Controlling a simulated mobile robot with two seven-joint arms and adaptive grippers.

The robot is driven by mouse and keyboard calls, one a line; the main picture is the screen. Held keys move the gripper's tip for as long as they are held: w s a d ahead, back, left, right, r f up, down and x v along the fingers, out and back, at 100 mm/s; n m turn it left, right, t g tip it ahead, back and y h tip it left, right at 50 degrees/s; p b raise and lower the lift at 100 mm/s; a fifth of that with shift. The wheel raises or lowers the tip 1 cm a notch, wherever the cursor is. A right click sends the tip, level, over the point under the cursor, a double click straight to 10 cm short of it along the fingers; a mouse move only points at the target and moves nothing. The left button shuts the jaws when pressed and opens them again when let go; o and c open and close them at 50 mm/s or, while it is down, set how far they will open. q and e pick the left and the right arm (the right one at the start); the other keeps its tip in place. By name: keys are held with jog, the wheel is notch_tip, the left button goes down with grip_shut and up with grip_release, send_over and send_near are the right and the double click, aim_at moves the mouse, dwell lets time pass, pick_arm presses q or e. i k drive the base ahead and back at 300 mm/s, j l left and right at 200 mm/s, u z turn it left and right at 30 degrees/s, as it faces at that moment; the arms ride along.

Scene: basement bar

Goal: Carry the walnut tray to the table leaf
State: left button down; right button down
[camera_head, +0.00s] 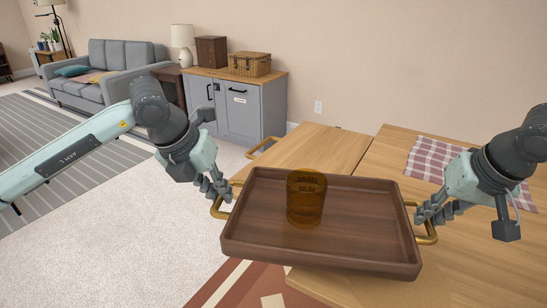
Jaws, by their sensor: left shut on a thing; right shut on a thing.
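The walnut tray (365,232) is a dark brown rectangular tray with raised sides and brass handles at its left and right ends. An amber glass (306,198) stands upright on it, left of its middle. My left gripper (222,196) is shut on the tray's left handle. My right gripper (427,216) is shut on its right handle. The tray is in front of and over the wooden table; I cannot tell whether it touches the top. The table leaf (310,148) shows behind the tray as a lighter wooden section left of a seam, with a brass handle at its left edge.
The main tabletop (380,165) lies right of the seam, with a red checked cloth (428,160) on it, partly behind my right arm. A grey cabinet (240,108) with a wicker basket (250,64) stands behind. A grey sofa (110,65) is far left. Pale carpet lies left of the table.

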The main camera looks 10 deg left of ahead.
aim_at(333, 171)
jog(key=j+u, duration=0.3)
jog(key=i+j+u, duration=0.1)
jog(key=u, duration=0.15)
jog(key=i+j+z, duration=0.1)
jog(key=i+j, duration=0.3)
jog(key=j, duration=0.2)
jog(key=i+z, duration=0.15)
jog(key=z, duration=0.3)
jog(key=i+j+z, duration=0.15)
jog(key=z, duration=0.3)
jog(key=i+j+z, duration=0.15)
jog(key=z, duration=0.2)
jog(key=i+j+z, duration=0.4)
jog(key=k+l, duration=0.05)
jog(key=l, duration=0.05)
